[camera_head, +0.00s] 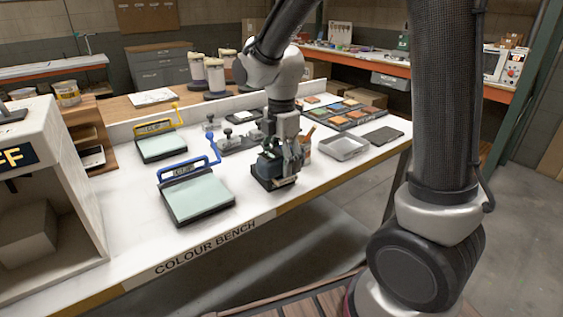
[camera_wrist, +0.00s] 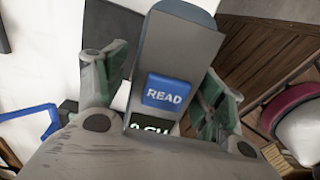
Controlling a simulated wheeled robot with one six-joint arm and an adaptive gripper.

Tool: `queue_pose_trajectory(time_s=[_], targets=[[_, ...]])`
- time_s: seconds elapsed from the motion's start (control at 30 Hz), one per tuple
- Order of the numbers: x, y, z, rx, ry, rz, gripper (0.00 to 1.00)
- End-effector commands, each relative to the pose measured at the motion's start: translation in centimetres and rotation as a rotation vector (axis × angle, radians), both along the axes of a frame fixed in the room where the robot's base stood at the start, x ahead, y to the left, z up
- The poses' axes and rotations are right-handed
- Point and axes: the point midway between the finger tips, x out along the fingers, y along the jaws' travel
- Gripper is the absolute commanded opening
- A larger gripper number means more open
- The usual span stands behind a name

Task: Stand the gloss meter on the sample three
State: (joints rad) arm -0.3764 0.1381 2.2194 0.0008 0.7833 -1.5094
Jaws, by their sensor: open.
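The gloss meter (camera_head: 268,167) looks like a dark blue-grey block on a dark base at the bench's front edge. In the wrist view the gloss meter (camera_wrist: 172,62) shows a grey face, a blue READ button and a partly hidden display. My gripper (camera_head: 292,165) is down at the meter. In the wrist view its green-padded fingers (camera_wrist: 165,78) stand on either side of the meter, open, with gaps showing. Several coloured samples lie in a dark rack (camera_head: 372,121) at the back right; no number is readable, so I cannot tell which is sample three.
A blue-handled board (camera_head: 198,199) with a pale green panel lies left of the meter, a yellow-handled one (camera_head: 162,147) behind it. A grey tray (camera_head: 345,148) and dark flat pad (camera_head: 383,135) lie right. A white booth (camera_head: 70,170) stands far left.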

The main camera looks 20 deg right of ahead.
Motion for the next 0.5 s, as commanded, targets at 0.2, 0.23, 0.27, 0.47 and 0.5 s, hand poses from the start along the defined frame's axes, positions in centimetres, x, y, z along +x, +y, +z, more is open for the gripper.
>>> queue_pose_trajectory(time_s=[0.2, 0.23, 0.27, 0.47, 0.5], targets=[[0.1, 0.0, 4.3, 0.002, -0.007, 0.0, 0.69], [0.1, 0.0, 5.0, 0.002, -0.007, 0.0, 0.69], [0.1, 0.0, 5.7, 0.002, -0.006, 0.0, 0.69], [0.0, 0.0, 9.7, 0.001, -0.004, 0.0, 0.69], [0.1, 0.0, 10.2, 0.001, -0.004, 0.0, 0.69]])
